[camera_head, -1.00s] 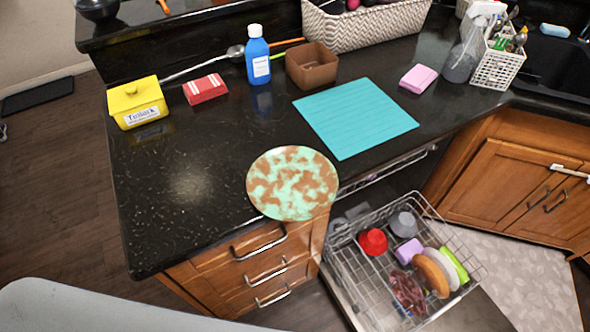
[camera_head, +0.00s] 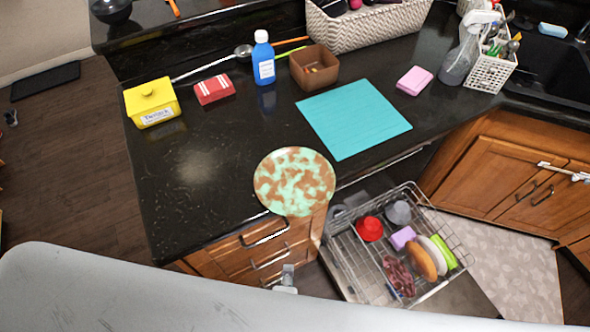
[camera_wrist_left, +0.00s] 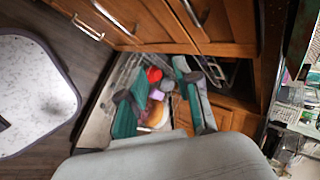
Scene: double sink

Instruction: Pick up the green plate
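A bright green plate (camera_head: 445,252) stands on edge at the right of the plates in the pulled-out dish rack (camera_head: 462,222), beside a white plate (camera_head: 433,256) and an orange plate (camera_head: 421,260). My left gripper (camera_head: 287,280) shows only as a small grey part left of the rack, apart from the plate. In the left wrist view its two teal-padded fingers (camera_wrist_left: 162,76) are spread apart and empty, with the rack beyond. The green plate cannot be made out there; a finger may hide it. My right gripper is not in view.
The rack also holds a red bowl (camera_head: 369,228), a grey cup (camera_head: 397,212) and a purple item (camera_head: 402,237). A mottled green-brown round plate (camera_head: 294,182) lies at the counter edge above the drawers (camera_head: 268,256). Cabinets (camera_head: 520,185) stand right of the rack.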

